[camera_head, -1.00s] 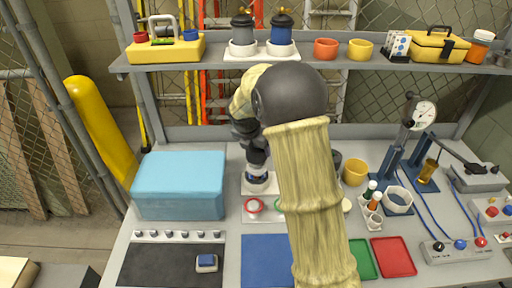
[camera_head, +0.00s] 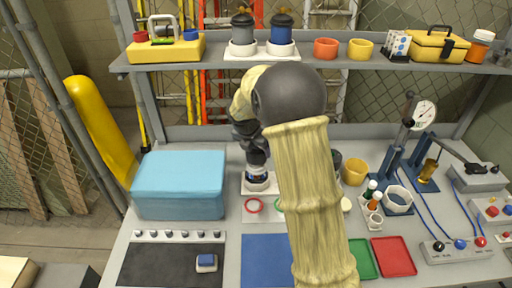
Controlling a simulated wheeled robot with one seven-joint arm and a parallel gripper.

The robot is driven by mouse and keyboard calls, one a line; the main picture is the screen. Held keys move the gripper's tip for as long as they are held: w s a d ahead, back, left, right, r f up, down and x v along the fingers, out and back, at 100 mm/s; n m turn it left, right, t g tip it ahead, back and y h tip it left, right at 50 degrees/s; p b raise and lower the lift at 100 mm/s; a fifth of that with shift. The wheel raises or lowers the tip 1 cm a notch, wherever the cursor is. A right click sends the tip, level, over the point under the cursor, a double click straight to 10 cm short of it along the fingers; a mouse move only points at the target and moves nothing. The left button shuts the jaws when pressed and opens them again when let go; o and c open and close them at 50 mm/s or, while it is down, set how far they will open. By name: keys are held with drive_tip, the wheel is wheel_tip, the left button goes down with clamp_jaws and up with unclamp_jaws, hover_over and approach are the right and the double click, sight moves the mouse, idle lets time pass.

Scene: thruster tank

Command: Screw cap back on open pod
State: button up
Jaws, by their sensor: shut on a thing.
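My gripper (camera_head: 256,160) points down at the back middle of the bench, left of my forearm. It is shut on what looks like the pale cap, at the top of the small pod (camera_head: 257,178). The pod shows dark blue and red and stands upright on a white base plate (camera_head: 248,188). The fingers hide most of the cap, and I cannot tell whether it is seated or tilted. In front, a red ring (camera_head: 253,205) and a partly hidden green ring (camera_head: 279,205) mark a white panel.
A light blue box (camera_head: 180,185) stands close on the left. Right of my forearm are a yellow cup (camera_head: 354,172), a bottle rack and a gauge press (camera_head: 408,150). A shelf (camera_head: 220,62) with pots runs above. A blue mat (camera_head: 265,260) lies clear in front.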

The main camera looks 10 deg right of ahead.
drive_tip(key=shift+f, duration=1.95)
idle(2.3)
drive_tip(key=o, duration=1.1)
drive_tip(key=shift+c, duration=0.2)
drive_tip(key=v, duration=1.7)
drive_tip(key=shift+r, duration=0.25)
